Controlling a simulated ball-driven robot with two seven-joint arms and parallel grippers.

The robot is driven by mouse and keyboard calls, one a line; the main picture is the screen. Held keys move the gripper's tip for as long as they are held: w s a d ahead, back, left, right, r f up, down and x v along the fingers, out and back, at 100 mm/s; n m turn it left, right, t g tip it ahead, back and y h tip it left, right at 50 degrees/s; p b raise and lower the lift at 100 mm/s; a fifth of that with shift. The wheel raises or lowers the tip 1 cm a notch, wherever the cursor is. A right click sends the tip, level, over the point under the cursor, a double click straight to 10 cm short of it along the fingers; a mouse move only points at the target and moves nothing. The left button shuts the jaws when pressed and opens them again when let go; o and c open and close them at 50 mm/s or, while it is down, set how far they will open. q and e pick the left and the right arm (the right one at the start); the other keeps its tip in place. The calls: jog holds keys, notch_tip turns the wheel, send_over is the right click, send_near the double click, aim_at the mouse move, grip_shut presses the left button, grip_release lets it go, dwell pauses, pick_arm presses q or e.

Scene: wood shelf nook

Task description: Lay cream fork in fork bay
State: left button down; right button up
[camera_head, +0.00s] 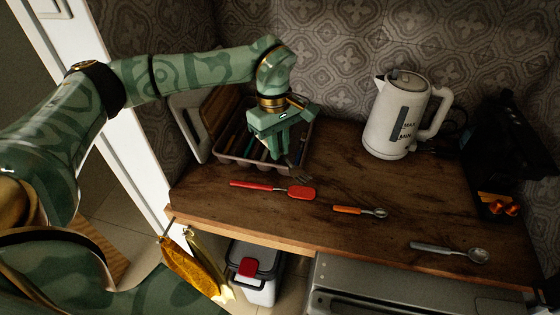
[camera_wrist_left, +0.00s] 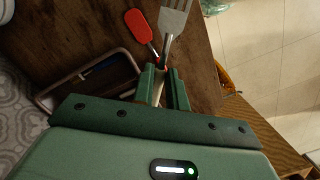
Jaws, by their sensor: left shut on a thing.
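My left gripper (camera_head: 282,146) is shut on the fork, above the worktop at the tray's right front side. In the left wrist view the fork's metal head (camera_wrist_left: 174,20) points away from the fingers, and its cream handle (camera_wrist_left: 157,88) sits between them. In the head view the fork's tines (camera_head: 302,178) show below the fingers. The cutlery tray (camera_head: 238,164) stands at the back left of the worktop. It also shows in the left wrist view (camera_wrist_left: 68,84). My gripper and arm partly hide its bays, and I cannot tell which is the fork bay. My right gripper is not in view.
A red spatula (camera_head: 301,193) lies in front of the tray. An orange-handled spoon (camera_head: 358,210) and a grey spoon (camera_head: 450,250) lie farther right on the wooden worktop (camera_head: 330,232). A white kettle (camera_head: 392,122) and a black machine (camera_head: 500,150) stand behind. Boards (camera_head: 190,128) lean left of the tray.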

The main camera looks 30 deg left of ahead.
pick_arm(q)
jog(key=w+a+f+n+t+y, duration=0.15)
jog(key=w+a+n, duration=0.25)
jog(key=a+n, duration=0.4)
jog(key=w+a+f+n+b, duration=0.1)
jog(key=w+a+f+n, duration=0.15)
jog(key=a+n, duration=0.5)
jog(key=w+a+f+n+t+y, duration=0.15)
jog(key=w+a+n, duration=0.35)
jog(key=n, duration=0.6)
jog(key=shift+m+g+h, duration=0.25)
jog(key=shift+g+h, duration=0.15)
jog(key=shift+h, duration=0.1)
jog(key=f+b, duration=0.2)
jog(key=f, duration=0.1)
jog(key=f+b, duration=0.1)
jog(key=b, duration=0.1)
jog(key=shift+s+a+f, duration=0.2)
jog(key=shift+s+a, duration=0.1)
jog(key=shift+a, duration=0.1)
jog(key=shift+r, duration=0.1)
jog(key=c, duration=1.3)
grip_release()
